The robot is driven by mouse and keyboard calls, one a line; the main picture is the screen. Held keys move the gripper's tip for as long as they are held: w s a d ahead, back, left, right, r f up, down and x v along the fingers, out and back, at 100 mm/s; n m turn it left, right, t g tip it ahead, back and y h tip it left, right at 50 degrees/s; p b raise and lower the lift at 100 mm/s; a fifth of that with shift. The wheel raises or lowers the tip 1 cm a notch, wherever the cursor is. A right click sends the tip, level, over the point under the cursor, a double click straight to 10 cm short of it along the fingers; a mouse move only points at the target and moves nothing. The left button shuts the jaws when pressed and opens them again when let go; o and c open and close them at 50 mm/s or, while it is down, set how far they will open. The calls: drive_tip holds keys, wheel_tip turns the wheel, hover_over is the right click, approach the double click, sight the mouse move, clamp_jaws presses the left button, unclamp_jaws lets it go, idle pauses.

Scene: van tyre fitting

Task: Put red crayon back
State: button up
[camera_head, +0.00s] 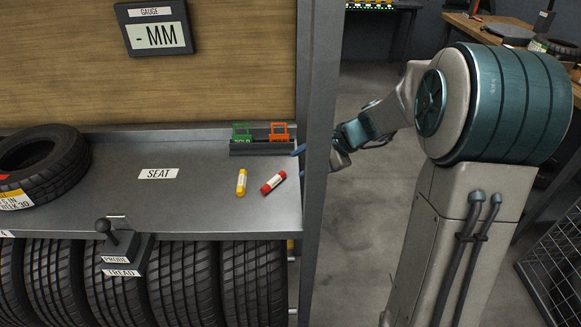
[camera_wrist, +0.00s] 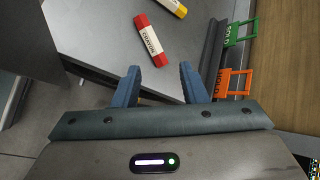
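The red crayon (camera_head: 273,182) lies on the grey shelf (camera_head: 210,215), to the right of a yellow crayon (camera_head: 241,182). In the wrist view the red crayon (camera_wrist: 150,40) lies beyond my fingertips, with its white label facing up. The yellow crayon (camera_wrist: 174,7) is partly cut off at the top edge there. My gripper (camera_wrist: 158,72) is open and empty, its two blue fingers apart. In the head view my gripper is mostly hidden behind the shelf's upright post, with a blue fingertip showing at its left edge.
A dark holder (camera_head: 262,148) with green (camera_head: 242,132) and orange (camera_head: 279,131) frames stands at the shelf's back right. The metal post (camera_head: 318,120) stands between my arm and the shelf. A tyre (camera_head: 40,165) lies at left; the SEAT area is clear.

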drive_tip(key=shift+v, duration=2.65)
drive_tip(key=shift+s, duration=0.1)
